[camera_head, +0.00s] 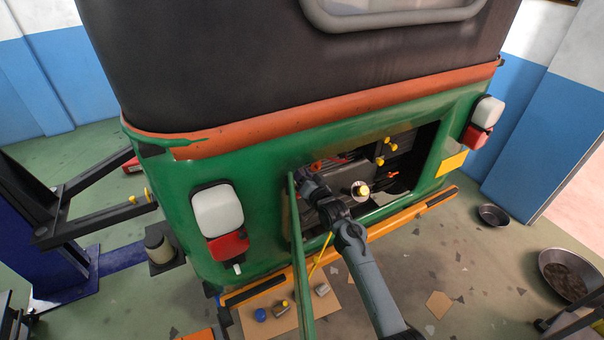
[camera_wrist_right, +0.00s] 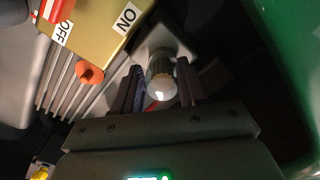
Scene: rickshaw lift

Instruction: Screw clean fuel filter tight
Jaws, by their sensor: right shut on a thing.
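The fuel filter (camera_wrist_right: 160,82), a small ribbed cylinder with a pale rounded end, sits between the two dark fingers of my right gripper (camera_wrist_right: 160,90) in the right wrist view. The fingers are shut on its sides. Its far end meets a pale mount (camera_wrist_right: 165,42) on the engine; whether it is fully seated cannot be told. In the head view my right arm reaches from the bottom into the open engine bay (camera_head: 400,170) of the green rickshaw. The filter cannot be made out there. My left gripper is not in view.
A yellow box (camera_wrist_right: 100,25) with ON and OFF labels and an orange knob (camera_wrist_right: 89,73) are close to the gripper. The green flap (camera_head: 300,265) hangs left of my arm. Small parts lie on cardboard (camera_head: 345,297) below. Bowls (camera_head: 565,275) stand at right.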

